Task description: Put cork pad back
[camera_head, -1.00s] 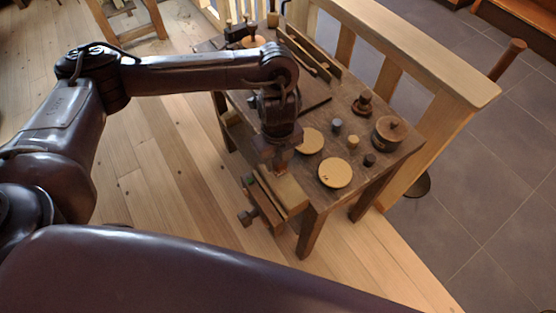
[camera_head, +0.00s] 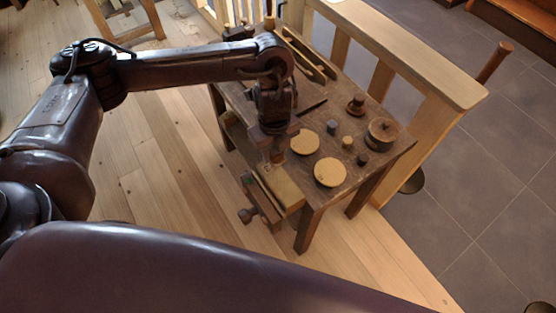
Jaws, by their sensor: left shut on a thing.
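Two round tan discs lie flat on the dark workbench (camera_head: 312,108): one disc (camera_head: 305,142) close beside my left gripper, the other disc (camera_head: 331,172) nearer the front edge. Both look like cork, but I cannot tell which thing is the cork pad. My left gripper (camera_head: 276,158) points down at the bench's front left edge, just behind the vise (camera_head: 262,200) with its pale wooden block (camera_head: 282,187). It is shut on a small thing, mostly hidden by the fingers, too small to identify. My right gripper is not in view.
A lidded round wooden pot (camera_head: 382,132), a dark turned piece (camera_head: 356,104) and several small pegs, one grey (camera_head: 331,127), stand right of the discs. A long wooden tray (camera_head: 308,58) lies behind. A wooden railing (camera_head: 400,50) borders the bench's far side.

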